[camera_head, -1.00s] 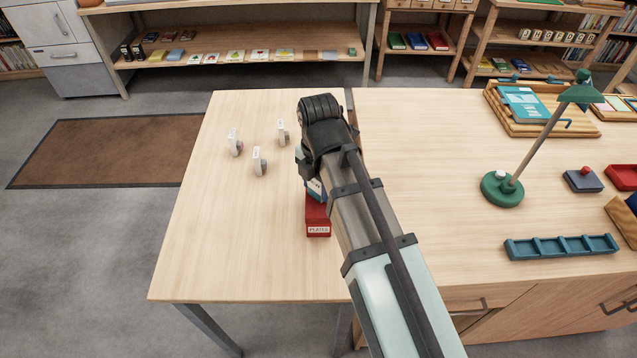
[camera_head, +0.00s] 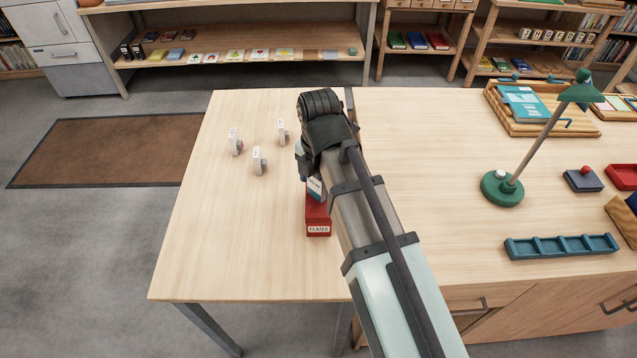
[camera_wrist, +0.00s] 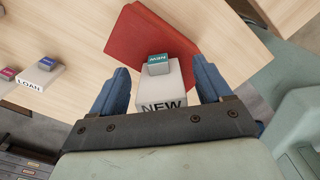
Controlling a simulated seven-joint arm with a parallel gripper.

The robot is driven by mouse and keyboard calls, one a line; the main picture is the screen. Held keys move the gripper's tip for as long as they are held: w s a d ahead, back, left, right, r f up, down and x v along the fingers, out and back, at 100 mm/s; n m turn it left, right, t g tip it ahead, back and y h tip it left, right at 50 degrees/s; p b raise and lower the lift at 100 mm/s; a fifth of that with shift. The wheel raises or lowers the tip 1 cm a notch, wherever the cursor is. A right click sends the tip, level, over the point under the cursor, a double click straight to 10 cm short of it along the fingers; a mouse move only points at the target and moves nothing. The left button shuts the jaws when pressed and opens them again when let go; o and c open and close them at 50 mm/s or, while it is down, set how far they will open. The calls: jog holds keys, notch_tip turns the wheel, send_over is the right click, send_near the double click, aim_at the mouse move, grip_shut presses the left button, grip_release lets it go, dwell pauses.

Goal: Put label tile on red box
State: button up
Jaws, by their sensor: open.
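The red box (camera_head: 318,222), with a "PLATES" label on its front, stands on the table; its red top (camera_wrist: 142,36) shows in the wrist view. A white label tile reading "NEW" (camera_head: 315,190) appears to rest on the box's far part. In the wrist view the tile (camera_wrist: 167,88) has a small teal block on it and lies between my fingers. My gripper (camera_wrist: 160,70) is open, its blue fingers on either side of the tile with gaps visible. My arm hides part of the box and tile in the head view.
Several other small white tiles stand left of the box, one (camera_head: 259,161) nearest; one reads "LOAN" (camera_wrist: 40,75). A green lamp (camera_head: 503,188) and a teal divided tray (camera_head: 562,246) are on the right-hand table. The front left of the table is clear.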

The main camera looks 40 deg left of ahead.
notch_tip(320, 180, up, 11)
jog(key=shift+r, duration=0.1)
dwell(0.5)
